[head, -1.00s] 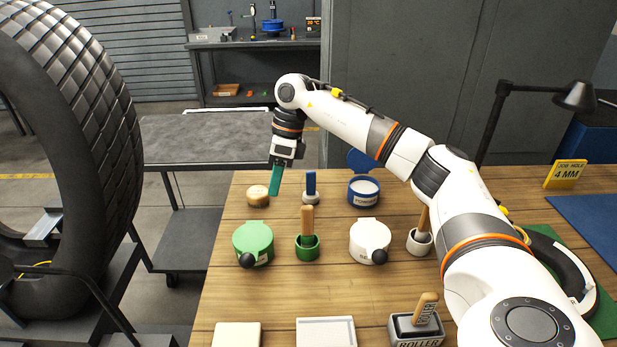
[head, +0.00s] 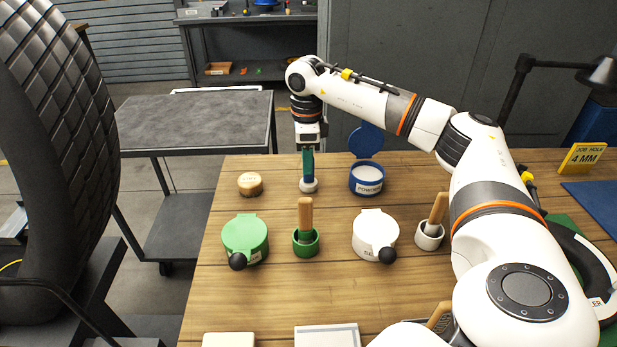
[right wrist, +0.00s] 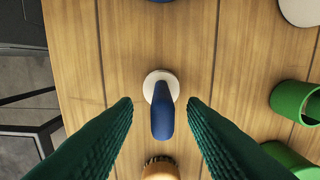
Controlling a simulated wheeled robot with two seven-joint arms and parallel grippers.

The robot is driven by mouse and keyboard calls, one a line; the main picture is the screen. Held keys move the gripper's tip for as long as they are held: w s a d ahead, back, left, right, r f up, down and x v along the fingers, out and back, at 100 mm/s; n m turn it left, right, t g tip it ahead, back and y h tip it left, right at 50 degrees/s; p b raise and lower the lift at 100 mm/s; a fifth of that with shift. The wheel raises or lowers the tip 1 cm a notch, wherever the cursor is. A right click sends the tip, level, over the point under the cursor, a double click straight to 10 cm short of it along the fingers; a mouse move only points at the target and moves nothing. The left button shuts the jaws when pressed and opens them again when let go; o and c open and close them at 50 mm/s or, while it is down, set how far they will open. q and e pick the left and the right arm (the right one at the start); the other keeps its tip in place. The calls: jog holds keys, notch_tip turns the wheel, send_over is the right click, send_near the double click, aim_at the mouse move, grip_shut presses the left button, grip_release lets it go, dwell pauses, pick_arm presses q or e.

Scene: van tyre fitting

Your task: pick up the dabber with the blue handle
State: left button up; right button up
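The dabber with the blue handle (head: 309,182) stands on the wooden table behind the green pot, its white base on the wood. In the right wrist view, the dabber (right wrist: 161,115) is upright, with its blue handle between and just beyond the fingertips. My right gripper (head: 308,164) points down right over it and hides most of the handle in the head view. In the right wrist view, its green ribbed fingers (right wrist: 159,103) are open, with a gap on each side of the handle. My left gripper is not in view.
A round wooden-backed brush (head: 250,184) stands left of the dabber, and an open blue tin (head: 367,185) right of it. In front are a green lidded tin (head: 245,238), a green pot with a wooden-handled tool (head: 306,243) and a white lidded tin (head: 375,235). A large tyre (head: 50,130) stands left.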

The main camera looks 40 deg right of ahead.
aim_at(309, 182)
jog(key=f, duration=0.4)
jog(key=shift+s+d, duration=0.15)
jog(key=shift+s, duration=0.05)
grip_shut()
notch_tip(309, 182, up, 10)
dwell(0.5)
